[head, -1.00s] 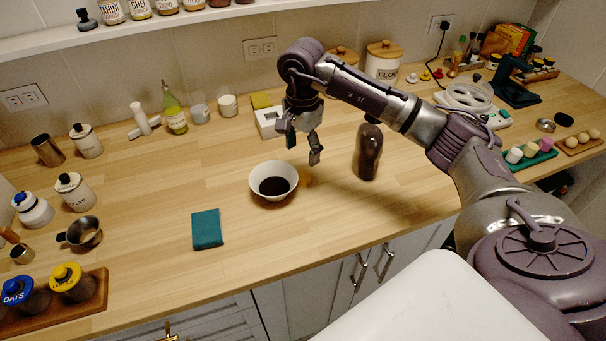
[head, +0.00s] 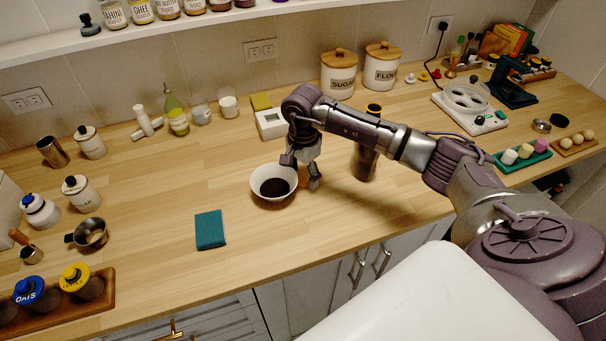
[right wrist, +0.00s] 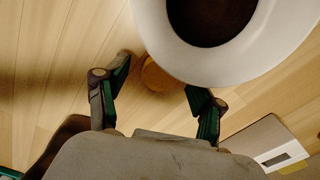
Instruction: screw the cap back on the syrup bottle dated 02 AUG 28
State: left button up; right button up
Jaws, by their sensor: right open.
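A dark brown bottle (head: 364,163) stands on the counter right of my right gripper, partly hidden behind my right arm. A dark-and-yellow round top (head: 373,109) shows above the arm; I cannot tell whether it belongs to the bottle. No date is readable. My right gripper (head: 300,172) is open and low beside a white bowl (head: 259,190) of dark contents. In the right wrist view, a small orange-brown round piece (right wrist: 157,75), possibly the cap, lies on the counter between the open fingers (right wrist: 158,88), close to the bowl (right wrist: 185,58). My left gripper is not in view.
A teal cloth or sponge (head: 210,230) lies left of the bowl. A white device (head: 270,124), SUGAR (head: 338,82) and FLOUR (head: 381,72) canisters stand behind. A white appliance (head: 470,108) is at right.

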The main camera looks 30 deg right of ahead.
aim_at(303, 177)
jog(key=shift+f, duration=0.2)
jog(key=c, duration=0.8)
notch_tip(303, 177, up, 9)
jog(key=b, duration=0.2)
jog(key=shift+b, duration=0.3)
jog(key=shift+r, duration=0.55)
